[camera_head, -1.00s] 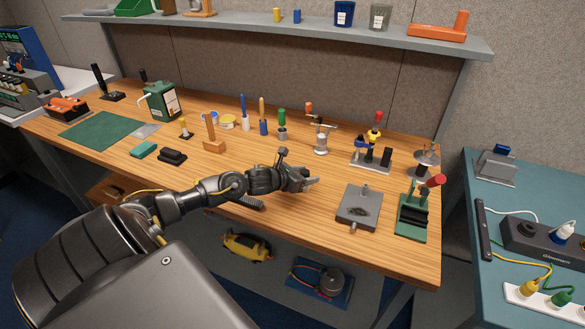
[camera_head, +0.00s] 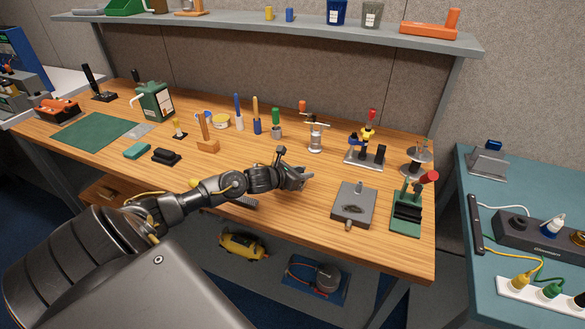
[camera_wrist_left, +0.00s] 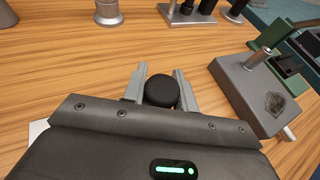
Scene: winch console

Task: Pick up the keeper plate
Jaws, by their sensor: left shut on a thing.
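My left gripper (camera_head: 303,176) is low over the front middle of the wooden bench, left of a grey block. In the left wrist view its two fingers (camera_wrist_left: 160,82) are shut on a black round knob (camera_wrist_left: 161,91). What lies under the knob is hidden by the gripper, so I cannot tell whether it belongs to the keeper plate or touches the bench. A pale flat corner (camera_wrist_left: 37,130) shows at the left edge of the gripper body; I cannot tell what it is part of. My right gripper is not in view.
The grey block (camera_head: 346,211) with an upright pin stands right of the gripper, and a green stand (camera_head: 405,224) with a red knob is beyond it. A clamp (camera_head: 316,138) and several upright tools stand behind. Bare wood lies around the gripper.

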